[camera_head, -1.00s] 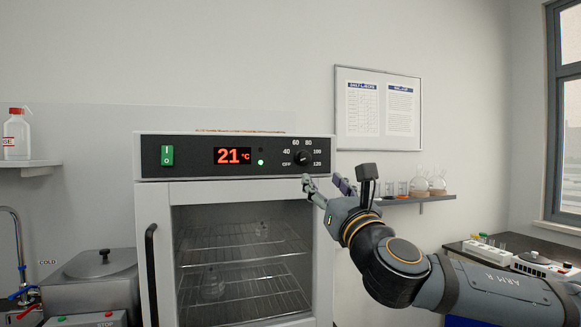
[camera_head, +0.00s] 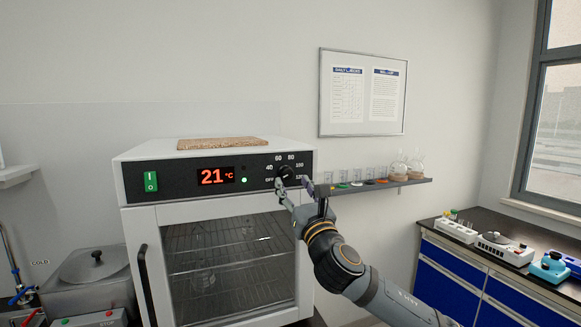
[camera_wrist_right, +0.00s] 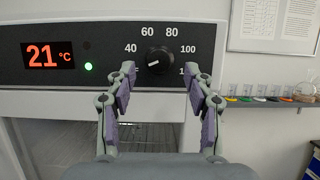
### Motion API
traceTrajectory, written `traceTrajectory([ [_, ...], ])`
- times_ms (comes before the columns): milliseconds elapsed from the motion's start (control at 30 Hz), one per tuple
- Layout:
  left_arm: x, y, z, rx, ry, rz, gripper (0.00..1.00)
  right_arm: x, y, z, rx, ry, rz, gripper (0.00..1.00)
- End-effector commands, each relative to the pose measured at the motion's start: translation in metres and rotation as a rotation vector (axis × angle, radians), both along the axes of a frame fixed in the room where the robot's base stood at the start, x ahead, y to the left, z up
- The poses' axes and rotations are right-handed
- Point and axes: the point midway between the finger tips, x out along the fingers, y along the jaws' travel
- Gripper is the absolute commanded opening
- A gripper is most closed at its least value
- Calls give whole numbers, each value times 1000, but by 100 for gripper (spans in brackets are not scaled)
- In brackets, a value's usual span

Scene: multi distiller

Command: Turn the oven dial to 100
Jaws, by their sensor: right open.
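The oven (camera_head: 135,178) has a black front panel with a round black dial (camera_head: 287,172). In the right wrist view the dial (camera_wrist_right: 159,60) has marks 40, 60, 80 and 100 around it. Its white pointer line points to the lower left, towards OFF, which shows in the head view. The red display (camera_head: 215,176) reads 21 °C, with a green light beside it. My right gripper (camera_head: 293,182) is open and empty. In the wrist view its fingertips (camera_wrist_right: 160,72) stand to either side of the dial, slightly low; contact is not visible. My left gripper is out of view.
A green power switch (camera_head: 151,182) sits at the panel's left. A shelf with glassware (camera_head: 400,182) is on the wall to the right. A dark bench (camera_head: 470,243) with devices stands further right. A steel bath (camera_head: 90,284) is at lower left.

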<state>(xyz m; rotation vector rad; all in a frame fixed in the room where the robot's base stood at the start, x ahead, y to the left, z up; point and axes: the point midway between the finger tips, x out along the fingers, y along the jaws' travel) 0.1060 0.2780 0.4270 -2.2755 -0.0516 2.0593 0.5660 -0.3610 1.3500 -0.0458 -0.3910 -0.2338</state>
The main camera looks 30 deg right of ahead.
Motion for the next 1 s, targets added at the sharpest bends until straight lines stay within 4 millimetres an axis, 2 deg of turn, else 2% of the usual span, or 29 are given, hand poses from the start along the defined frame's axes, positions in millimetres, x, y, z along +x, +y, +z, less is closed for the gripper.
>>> traceTrajectory([
  [33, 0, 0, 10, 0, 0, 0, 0, 4, -1, 6, 9, -1, 0, 53],
  [200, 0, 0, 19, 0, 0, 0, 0, 19, -5, 11, 5, 0, -1, 53],
  [633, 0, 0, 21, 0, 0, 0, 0, 25, -5, 10, -1, 0, 1, 52],
  [1000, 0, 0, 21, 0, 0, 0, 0, 25, -5, 10, -1, 0, 1, 1],
])
